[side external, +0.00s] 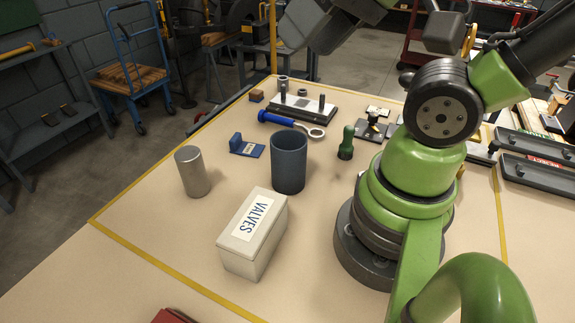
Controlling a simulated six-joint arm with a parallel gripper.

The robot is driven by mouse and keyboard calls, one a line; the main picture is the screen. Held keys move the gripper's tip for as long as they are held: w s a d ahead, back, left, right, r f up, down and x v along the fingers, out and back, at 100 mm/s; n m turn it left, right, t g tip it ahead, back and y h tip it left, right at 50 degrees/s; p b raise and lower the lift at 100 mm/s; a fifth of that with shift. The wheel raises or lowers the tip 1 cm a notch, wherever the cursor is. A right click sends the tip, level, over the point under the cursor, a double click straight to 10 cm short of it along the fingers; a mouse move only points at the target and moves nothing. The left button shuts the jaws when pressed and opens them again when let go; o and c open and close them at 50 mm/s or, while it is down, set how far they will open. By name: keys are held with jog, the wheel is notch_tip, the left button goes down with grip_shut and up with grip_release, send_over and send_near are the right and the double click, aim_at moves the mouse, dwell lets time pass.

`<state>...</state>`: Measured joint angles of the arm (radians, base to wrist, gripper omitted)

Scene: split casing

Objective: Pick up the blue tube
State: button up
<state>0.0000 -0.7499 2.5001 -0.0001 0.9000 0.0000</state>
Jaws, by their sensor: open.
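A bright blue tube-like piece (277,119) lies on its side on the table, behind the dark cylinder. It has a wider left end, and its right end meets or overlaps a pale metal piece with a ring end (316,132); I cannot tell if they are joined. A dark blue-grey open-topped cylinder (289,165) stands upright near the middle of the table. My gripper is not in view; my green and black arm rises at the right and leaves the top of the picture.
A white VALVES box (254,235) stands in front of the dark cylinder. A grey metal cylinder (192,172), a small blue bracket (247,147) and a green-handled piece (346,143) stand nearby. A dark plate with posts (302,106) lies behind.

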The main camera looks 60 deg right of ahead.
jog(key=o, duration=1.1)
jog(key=m+g+h, duration=0.1)
jog(key=g+h, duration=0.1)
jog(key=g, duration=0.2)
send_over(288, 152)
jog(key=a, duration=0.1)
notch_tip(288, 152, down, 6)
jog(key=shift+w+d+f+m+g, duration=0.2)
jog(key=shift+d+f+g, duration=0.45)
jog(key=shift+f, duration=2.55)
jog(key=shift+w+d+f+m+g, duration=0.1)
jog(key=shift+w+d+f+g, duration=0.45)
jog(key=shift+f, duration=2.6)
jog(key=shift+d+f+m+g, duration=0.1)
jog(key=shift+d+f+g, duration=0.55)
jog(key=shift+f, duration=2.55)
